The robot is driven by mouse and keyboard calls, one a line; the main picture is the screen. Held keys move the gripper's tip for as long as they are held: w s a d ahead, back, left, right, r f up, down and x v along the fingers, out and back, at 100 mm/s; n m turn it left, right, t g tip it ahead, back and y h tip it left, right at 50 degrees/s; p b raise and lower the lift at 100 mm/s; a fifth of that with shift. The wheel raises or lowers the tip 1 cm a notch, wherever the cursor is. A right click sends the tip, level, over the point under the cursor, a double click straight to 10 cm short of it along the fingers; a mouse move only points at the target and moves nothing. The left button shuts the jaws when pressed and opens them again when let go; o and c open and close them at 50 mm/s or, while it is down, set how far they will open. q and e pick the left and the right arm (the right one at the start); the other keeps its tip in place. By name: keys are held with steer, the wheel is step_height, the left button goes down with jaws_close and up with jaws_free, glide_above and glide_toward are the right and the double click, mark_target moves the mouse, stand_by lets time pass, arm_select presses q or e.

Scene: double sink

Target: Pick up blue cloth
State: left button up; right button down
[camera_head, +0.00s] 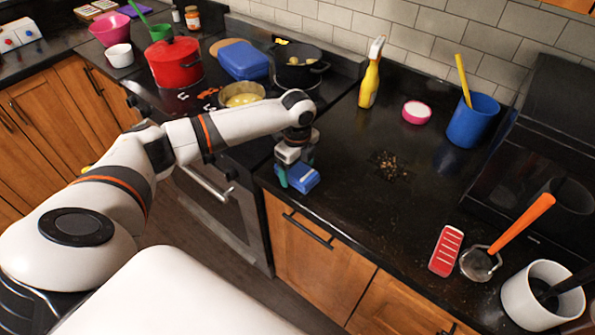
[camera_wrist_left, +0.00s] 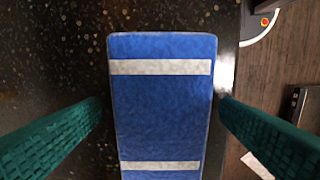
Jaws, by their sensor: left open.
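The blue cloth (camera_head: 303,178) lies on the black counter near its front edge, beside the stove. In the left wrist view the cloth (camera_wrist_left: 162,105) is a blue rectangle with two pale stripes. My left gripper (camera_head: 295,178) is over the cloth, pointing down. Its two green fingers stand apart, one on each side of the cloth, with gaps to its sides in the left wrist view (camera_wrist_left: 160,112). The gripper hides part of the cloth in the head view. My right gripper is not in view.
Dark crumbs (camera_head: 390,164) lie on the counter to the right of the cloth. A yellow spray bottle (camera_head: 370,80), a pink-rimmed bowl (camera_head: 416,113) and a blue container (camera_head: 472,122) stand farther back. A stove with a red pot (camera_head: 175,64) is at left. The counter around the crumbs is mostly clear.

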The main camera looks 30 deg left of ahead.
mark_target(297, 169)
arm_select(q)
steer(key=c, duration=1.1)
steer(key=shift+o, duration=0.2)
steer(key=shift+r, duration=0.1)
step_height(297, 169, up, 10)
steer(key=b, duration=0.2)
